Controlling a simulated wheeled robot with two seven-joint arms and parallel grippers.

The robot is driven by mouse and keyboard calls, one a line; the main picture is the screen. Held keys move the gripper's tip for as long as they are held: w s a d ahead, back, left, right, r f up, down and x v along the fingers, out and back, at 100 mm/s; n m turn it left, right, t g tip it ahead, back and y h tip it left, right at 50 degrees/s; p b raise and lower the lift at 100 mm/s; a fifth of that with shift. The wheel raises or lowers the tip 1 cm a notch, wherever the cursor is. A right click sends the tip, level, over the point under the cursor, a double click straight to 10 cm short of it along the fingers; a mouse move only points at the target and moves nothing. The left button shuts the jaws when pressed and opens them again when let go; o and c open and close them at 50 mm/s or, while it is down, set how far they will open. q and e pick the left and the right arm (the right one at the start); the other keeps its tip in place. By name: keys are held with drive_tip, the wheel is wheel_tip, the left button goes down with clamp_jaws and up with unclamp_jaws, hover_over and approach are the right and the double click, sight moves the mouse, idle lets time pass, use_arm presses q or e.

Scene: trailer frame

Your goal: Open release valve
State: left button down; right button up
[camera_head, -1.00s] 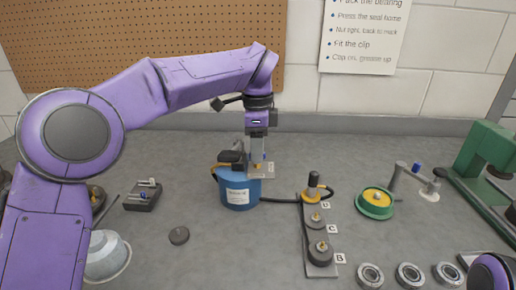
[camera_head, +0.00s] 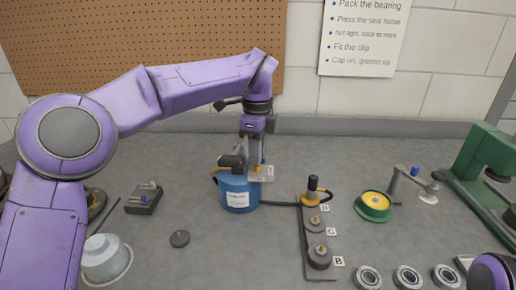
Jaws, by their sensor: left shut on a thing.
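A blue round canister (camera_head: 239,198) with a white label stands on the grey bench, left of centre, with a dark handle-like part (camera_head: 231,160) and small fittings on top. My left gripper (camera_head: 259,172) points straight down over the right side of its top. It is shut on a small brass-yellow piece (camera_head: 257,168) there, which I take for the release valve; the fingers cover most of it. How far the valve is turned cannot be told. Of my right arm only a purple part shows at the lower right corner; its gripper is out of view.
A dark hose (camera_head: 280,203) runs right from the canister to a rail (camera_head: 317,245) with fittings and letter tags. A green round part (camera_head: 374,206), several bearings (camera_head: 408,278) and a green press (camera_head: 478,160) are right.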

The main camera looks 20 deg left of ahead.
use_arm(q)
drive_tip(key=m+p, duration=0.1)
drive_tip(key=m, duration=0.2)
drive_tip(key=shift+r+m+p, duration=0.2)
drive_tip(key=shift+m+p, duration=0.15)
drive_tip(key=shift+m, duration=0.05)
drive_tip(key=m+p, duration=0.2)
drive_tip(key=m, duration=0.1)
drive_tip(key=shift+m, duration=0.3)
drive_tip(key=m+p, duration=0.3)
drive_tip(key=shift+r+m, duration=0.1)
drive_tip(key=shift+m, duration=0.2)
drive_tip(key=shift+m+p, duration=1.1)
drive_tip(key=shift+m, duration=0.4)
drive_tip(key=shift+f, duration=0.2)
drive_tip(key=c, duration=1.1)
unclamp_jaws()
wheel_tip(320, 180, up, 10)
drive_tip(key=shift+r, duration=0.2)
